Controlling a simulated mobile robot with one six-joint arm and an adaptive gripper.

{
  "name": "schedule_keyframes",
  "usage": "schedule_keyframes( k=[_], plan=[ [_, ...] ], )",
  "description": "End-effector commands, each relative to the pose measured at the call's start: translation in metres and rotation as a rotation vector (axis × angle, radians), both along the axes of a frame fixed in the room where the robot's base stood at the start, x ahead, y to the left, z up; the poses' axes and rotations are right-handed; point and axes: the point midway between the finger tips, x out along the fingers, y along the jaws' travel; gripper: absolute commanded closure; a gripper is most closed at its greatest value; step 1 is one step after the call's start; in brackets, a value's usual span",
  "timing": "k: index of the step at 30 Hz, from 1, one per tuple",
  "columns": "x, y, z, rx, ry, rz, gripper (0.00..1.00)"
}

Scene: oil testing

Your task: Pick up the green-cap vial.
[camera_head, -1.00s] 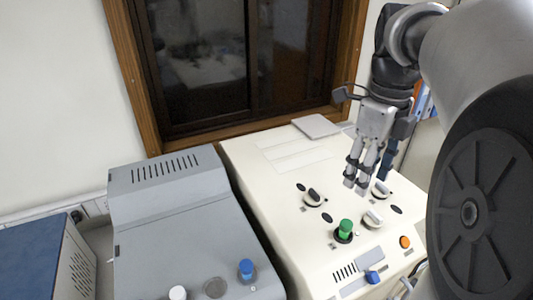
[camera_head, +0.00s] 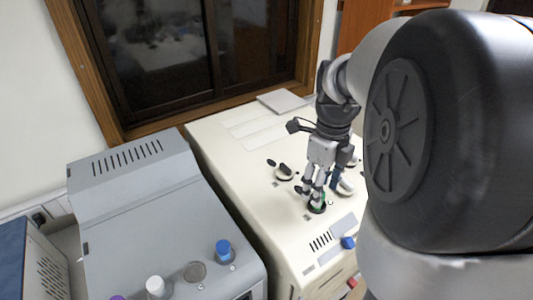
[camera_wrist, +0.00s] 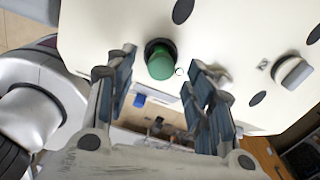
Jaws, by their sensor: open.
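The green-cap vial (camera_wrist: 160,62) stands in a dark round socket in the cream machine's top, seen in the wrist view. In the head view only a bit of its green cap (camera_head: 318,205) shows, since my fingers cover most of it. My gripper (camera_head: 315,194) is open and points down at the vial, with its fingertips close to the cap. In the wrist view the gripper's fingers (camera_wrist: 158,80) stand apart, and the cap appears between and just beyond their tips. I cannot tell whether a finger touches it.
The grey machine (camera_head: 140,210) on the left carries a blue-cap vial (camera_head: 223,248) and a white-cap vial (camera_head: 156,286).

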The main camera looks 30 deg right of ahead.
Motion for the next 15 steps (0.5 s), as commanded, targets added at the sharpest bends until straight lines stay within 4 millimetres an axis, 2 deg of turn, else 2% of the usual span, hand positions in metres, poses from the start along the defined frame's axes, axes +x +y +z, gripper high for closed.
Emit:
schedule_keyframes(
  k=[1,6,15],
  plan=[
    [0.000,0.001,-0.010,0.003,0.005,0.001,0.51],
    [0.001,0.000,-0.032,0.002,0.004,0.000,0.51],
    [0.002,0.000,-0.037,0.000,0.000,0.000,0.51]
  ],
)
